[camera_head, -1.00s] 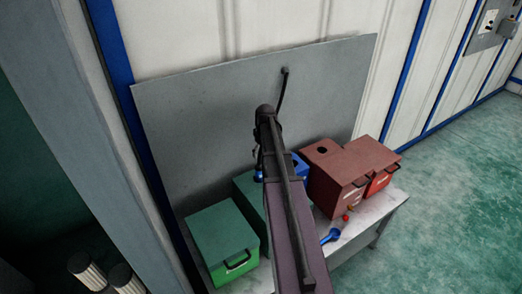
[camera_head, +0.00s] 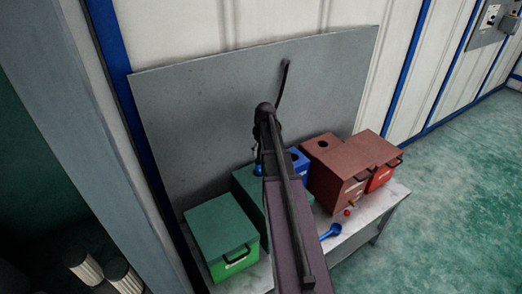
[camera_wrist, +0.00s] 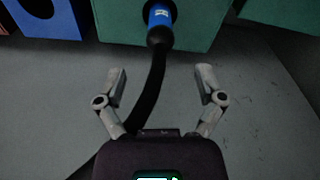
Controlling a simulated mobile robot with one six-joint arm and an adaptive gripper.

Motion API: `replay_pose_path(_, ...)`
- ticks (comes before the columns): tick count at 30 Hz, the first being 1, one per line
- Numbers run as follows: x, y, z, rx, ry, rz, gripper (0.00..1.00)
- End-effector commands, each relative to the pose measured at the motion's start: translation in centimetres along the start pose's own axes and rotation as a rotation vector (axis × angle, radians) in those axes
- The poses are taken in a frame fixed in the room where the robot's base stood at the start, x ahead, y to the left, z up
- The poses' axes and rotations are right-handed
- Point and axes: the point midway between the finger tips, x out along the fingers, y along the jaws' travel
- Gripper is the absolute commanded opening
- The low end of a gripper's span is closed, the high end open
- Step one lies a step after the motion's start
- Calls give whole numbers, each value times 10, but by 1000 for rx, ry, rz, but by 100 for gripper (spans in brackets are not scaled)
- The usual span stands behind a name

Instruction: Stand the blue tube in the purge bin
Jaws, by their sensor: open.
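The blue tube (camera_wrist: 160,17) with a black end is at the dark hole in the top of a green box (camera_wrist: 120,24) in the wrist view. It looks upright in that hole; how deep it sits is hidden. A black hose (camera_wrist: 152,90) runs from its black end toward my gripper's base. My gripper (camera_wrist: 160,72) is open, its two fingers apart from the tube. In the head view a bit of blue (camera_head: 258,170) shows left of my arm, which hides most of that green box (camera_head: 246,185). I cannot read which box is the purge bin.
A blue box with a hole (camera_head: 299,166), a brown-red box with a hole (camera_head: 335,165) and a red box (camera_head: 379,180) stand right on the bench (camera_head: 362,228). Another green box (camera_head: 222,236) stands left. A blue spoon-like thing (camera_head: 331,232) lies in front. A grey panel (camera_head: 200,120) stands behind.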

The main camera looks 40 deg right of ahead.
Motion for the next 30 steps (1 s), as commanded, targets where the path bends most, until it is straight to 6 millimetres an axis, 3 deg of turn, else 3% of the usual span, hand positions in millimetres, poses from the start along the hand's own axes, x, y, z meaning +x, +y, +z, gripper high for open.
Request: replay_pose_path(30,84,0,0,-1,0,0,88)
